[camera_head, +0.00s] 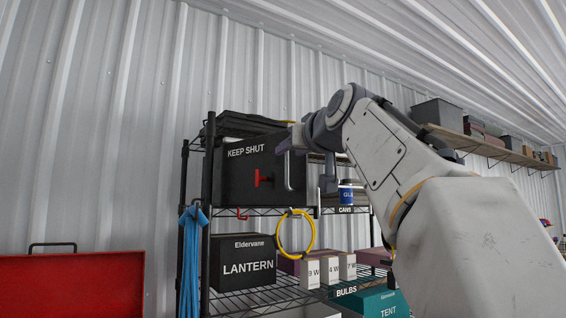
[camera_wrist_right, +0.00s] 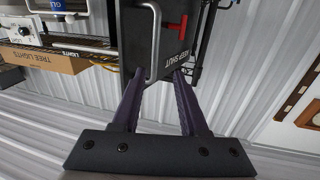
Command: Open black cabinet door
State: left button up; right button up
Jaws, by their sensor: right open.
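The black cabinet (camera_head: 235,180), marked KEEP SHUT, stands on the wire rack's upper shelf. Its door looks closed. A red T-shaped knob (camera_head: 262,178) and a silver bar handle (camera_head: 289,171) are on its front. My right gripper (camera_head: 290,140) is at the handle's upper end, beside the door's upper right corner. In the wrist view, its two purple fingers (camera_wrist_right: 159,72) are apart, and the near end of the handle (camera_wrist_right: 154,40) shows between the fingertips. I cannot tell whether they touch it. The cabinet face (camera_wrist_right: 172,55) and red knob (camera_wrist_right: 176,27) also show there. My left gripper is out of view.
Right of the cabinet is a blue can (camera_head: 347,193). A yellow ring (camera_head: 281,236) and blue strap (camera_head: 190,255) hang from the rack. A LANTERN box (camera_head: 243,265) and other boxes fill the lower shelf. A red case (camera_head: 80,285) is at lower left.

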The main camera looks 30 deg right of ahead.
jog(key=s, duration=0.1)
jog(key=s+b, duration=0.1)
jog(key=s, duration=0.1)
jog(key=s+a, duration=0.1)
jog(key=s, duration=0.1)
jog(key=shift+s, duration=0.25)
jog(key=shift+c, duration=0.3)
